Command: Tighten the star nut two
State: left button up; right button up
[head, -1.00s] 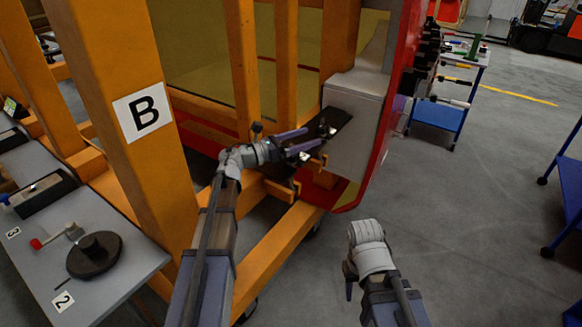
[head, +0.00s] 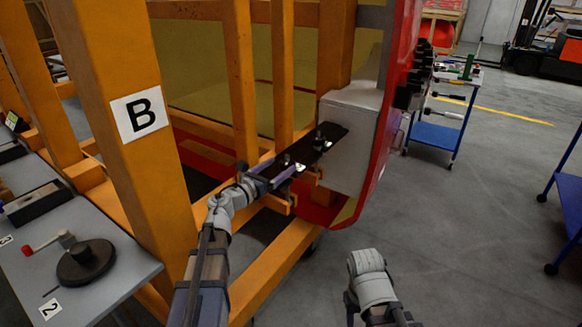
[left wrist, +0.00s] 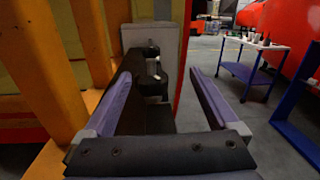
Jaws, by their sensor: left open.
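A dark plate (head: 328,134) reaches out from the pale grey box beside the red nosecone. Two star nuts stand on it: a farther one (head: 319,141) near the box and a nearer one (head: 287,160) towards my arm. My left gripper (head: 283,168) is open at the near end of the plate. In the left wrist view the nearer nut (left wrist: 153,84) appears between the fingers, closer to the left finger, and the farther nut (left wrist: 150,49) lies beyond. I cannot tell whether a finger touches the nut. My right arm is low at centre right; its fingers are not clear.
An orange frame with a post marked B (head: 140,115) stands left of my left arm. A grey table (head: 110,287) with a black round part (head: 86,262) is at lower left. Blue carts (head: 437,133) stand at the right. Floor between is clear.

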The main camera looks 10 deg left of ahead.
aim_at(283, 166)
pick_arm(q)
jog(key=shift+s+a+f+y+b, duration=0.3)
jog(key=shift+s+a+f, duration=0.15)
jog(key=shift+f, duration=0.25)
jog(key=shift+a+f+y, duration=0.1)
jog(key=shift+f+y, duration=0.1)
jog(key=shift+y, duration=0.1)
pick_arm(e)
jog(key=shift+w+d+f, duration=0.1)
jog(key=shift+d+f, duration=0.3)
jog(key=shift+f, duration=0.15)
pick_arm(q)
jog(key=shift+w+a, duration=0.1)
jog(key=shift+w, duration=0.05)
jog(key=x, duration=0.7)
jog(key=shift+w, duration=0.35)
jog(key=shift+r, duration=0.1)
jog(key=shift+s, duration=0.1)
